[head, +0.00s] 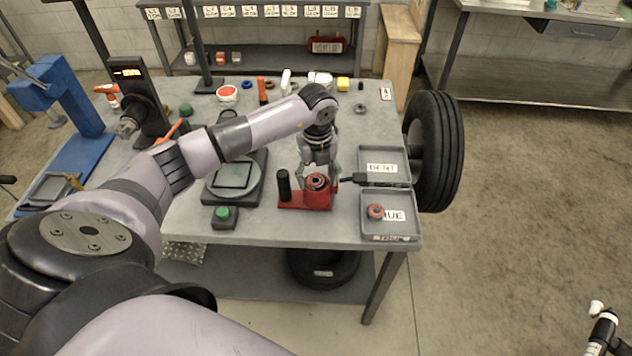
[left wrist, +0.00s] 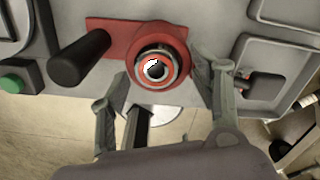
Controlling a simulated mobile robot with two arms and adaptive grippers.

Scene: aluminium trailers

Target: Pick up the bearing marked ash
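A bearing (head: 317,181) with a red-orange seal ring sits in the red fixture (head: 292,199) on the grey bench. In the left wrist view the bearing (left wrist: 155,68) shows as a steel ring in the red fixture (left wrist: 110,27). No mark on it is readable. My left gripper (head: 319,170) is above the fixture, pointing down; in the wrist view its fingers (left wrist: 160,78) are spread on either side of the bearing, apart from it. A second red-and-dark bearing (head: 376,211) lies in the front tray (head: 405,229); its marking is unreadable.
The rear tray (head: 400,158) with a label stands right of the fixture. A black handle (head: 283,184) rises from the fixture's left end. A scale (head: 215,199) and green button (head: 222,213) are left. Several small parts line the bench's back. A tyre (head: 437,150) is beyond the right edge.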

